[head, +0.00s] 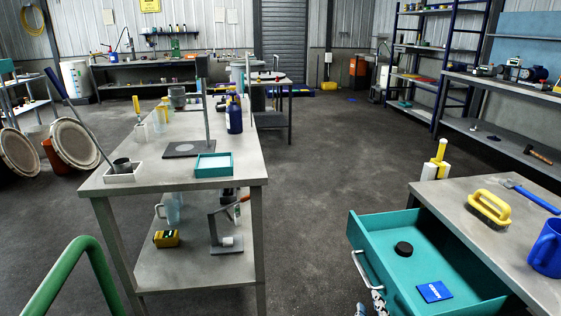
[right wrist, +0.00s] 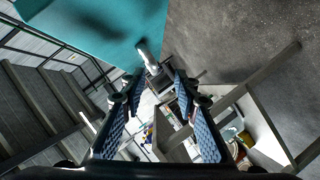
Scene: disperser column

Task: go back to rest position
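My right gripper (head: 369,308) shows at the bottom edge of the head view, just below the handle of the open teal drawer. In the right wrist view its two blue-padded fingers (right wrist: 155,82) stand apart with nothing between them. The pale metal drawer handle (head: 362,270) lies just beyond the fingertips; it also shows in the right wrist view (right wrist: 148,58), and I see no grip on it. My left gripper is not in view.
The grey right table (head: 470,205) carries a yellow brush (head: 489,209) and a blue mug (head: 547,248). A long workbench (head: 150,157) stands left of centre. A green bent tube (head: 62,270) rises at the lower left. The dark floor between the benches is clear.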

